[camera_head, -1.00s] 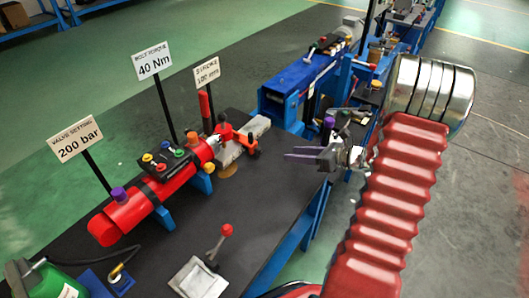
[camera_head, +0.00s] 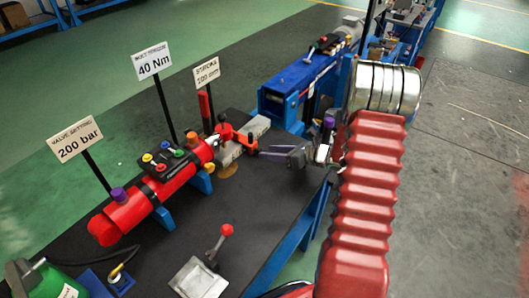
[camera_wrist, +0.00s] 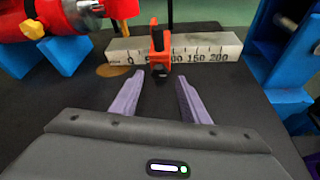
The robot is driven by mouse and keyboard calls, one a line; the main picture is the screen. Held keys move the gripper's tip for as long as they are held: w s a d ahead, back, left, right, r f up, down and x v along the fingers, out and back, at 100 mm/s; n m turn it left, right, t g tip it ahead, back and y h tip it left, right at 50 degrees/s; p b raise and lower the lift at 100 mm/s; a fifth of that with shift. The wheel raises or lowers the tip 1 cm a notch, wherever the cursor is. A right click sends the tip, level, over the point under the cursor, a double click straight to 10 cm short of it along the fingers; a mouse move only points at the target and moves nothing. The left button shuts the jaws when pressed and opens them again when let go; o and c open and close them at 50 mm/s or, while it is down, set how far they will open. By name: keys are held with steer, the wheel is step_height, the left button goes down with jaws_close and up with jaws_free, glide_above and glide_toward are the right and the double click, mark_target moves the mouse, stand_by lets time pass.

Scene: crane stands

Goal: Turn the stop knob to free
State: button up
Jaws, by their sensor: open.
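An orange-red stop (camera_wrist: 160,55) sits on a pale scale bar (camera_wrist: 205,46) in the wrist view, with a dark upright part at its middle. I cannot read its knob's setting. In the head view the stop (camera_head: 251,143) is at the near side of the bar, right of the red cylinder (camera_head: 150,195). My gripper (camera_wrist: 160,77) is open, its two purple fingers apart and empty, pointing at the stop. The fingertips are just short of the stop and lie either side of its line. In the head view my gripper (camera_head: 262,151) is close to the stop's right side.
The red cylinder carries several coloured knobs. Signs stand behind it, including "STROKE 100 mm" (camera_head: 206,72). A red-knobbed lever (camera_head: 220,240) stands on the near bench. A blue machine (camera_head: 300,80) is behind. The dark bench top between is clear.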

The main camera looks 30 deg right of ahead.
mark_target(258, 151)
steer(key=shift+x, duration=1.75)
steer(key=shift+c, duration=0.3)
jaws_close()
steer(key=shift+n, duration=0.3)
steer(key=shift+s+a+n+t+h, duration=0.1)
steer(key=shift+n+t+h, duration=0.15)
steer(key=shift+n+h, duration=0.25)
steer(key=shift+s+a+n+t+h, duration=0.1)
steer(key=shift+n+t+h, duration=0.2)
steer(key=shift+n, duration=0.4)
steer(key=shift+a+f+n+t+h, duration=0.15)
steer(key=shift+n+t+h, duration=0.45)
steer(key=shift+n, duration=0.5)
